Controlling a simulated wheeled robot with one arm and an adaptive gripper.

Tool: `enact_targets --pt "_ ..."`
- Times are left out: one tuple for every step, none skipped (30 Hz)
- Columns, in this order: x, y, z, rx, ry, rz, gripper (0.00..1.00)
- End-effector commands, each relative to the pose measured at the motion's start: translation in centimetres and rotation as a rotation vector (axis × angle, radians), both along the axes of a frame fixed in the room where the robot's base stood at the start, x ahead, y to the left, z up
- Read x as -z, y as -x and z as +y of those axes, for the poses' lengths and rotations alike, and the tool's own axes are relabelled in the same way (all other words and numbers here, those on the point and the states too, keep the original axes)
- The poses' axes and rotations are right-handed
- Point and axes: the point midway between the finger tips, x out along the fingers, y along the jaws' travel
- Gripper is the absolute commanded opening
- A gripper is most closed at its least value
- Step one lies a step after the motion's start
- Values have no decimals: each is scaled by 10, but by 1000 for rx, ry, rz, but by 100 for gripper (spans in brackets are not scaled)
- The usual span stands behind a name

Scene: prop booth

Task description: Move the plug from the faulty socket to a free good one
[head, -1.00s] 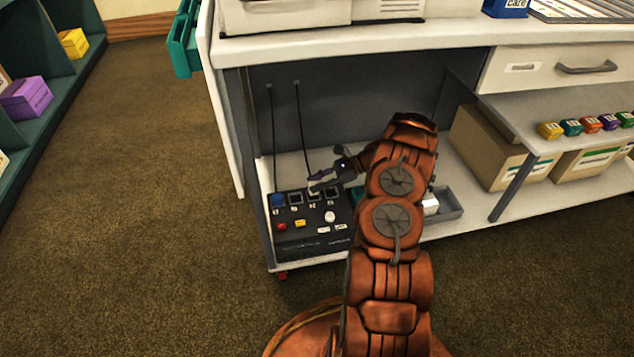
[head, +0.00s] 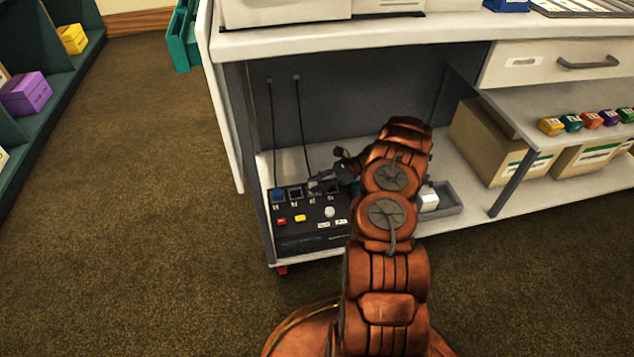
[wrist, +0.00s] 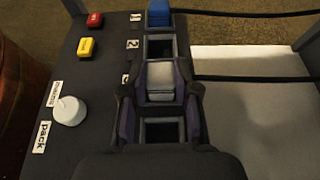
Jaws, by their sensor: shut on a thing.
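A black socket panel (head: 312,241) stands on the cabinet's low shelf, with a row of sockets along its back. A blue plug (wrist: 158,13) sits at one end of the row; it also shows in the head view (head: 278,195). My gripper (wrist: 159,90) is shut on a grey plug (wrist: 160,82), one finger on each side. The grey plug is over or in the third socket; I cannot tell if it is fully seated. An empty socket (wrist: 160,48) shows between the plugs, and another empty socket (wrist: 162,131) on the grey plug's other side. The head view shows my gripper (head: 319,186) low at the row.
The panel carries a red button (wrist: 95,19), a yellow button (wrist: 87,47) and a white knob (wrist: 68,110). Black cords (head: 301,125) run down from the back wall. A grey tray (head: 448,203) and cardboard boxes (head: 490,145) stand to the right. The worktop overhangs the shelf.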

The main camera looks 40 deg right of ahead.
Motion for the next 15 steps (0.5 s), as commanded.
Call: enact_targets --pt "1 0 0 0 0 0 0" --pt "1 0 0 0 0 0 0" --pt "2 0 0 0 0 0 0" --pt "2 0 0 0 0 0 0" --pt "2 0 0 1 1 -1 0" --pt "3 0 0 1 1 -1 0" --pt "3 0 0 1 1 -1 0" --pt "3 0 0 1 1 -1 0" --pt "3 0 0 1 1 -1 0" --pt "3 0 0 1 1 -1 0" --pt "3 0 0 1 1 -1 0" --pt "3 0 0 0 0 -1 0" --pt "3 0 0 0 0 -1 0" --pt "2 0 0 1 1 -1 0" --pt "2 0 0 0 0 -1 33"
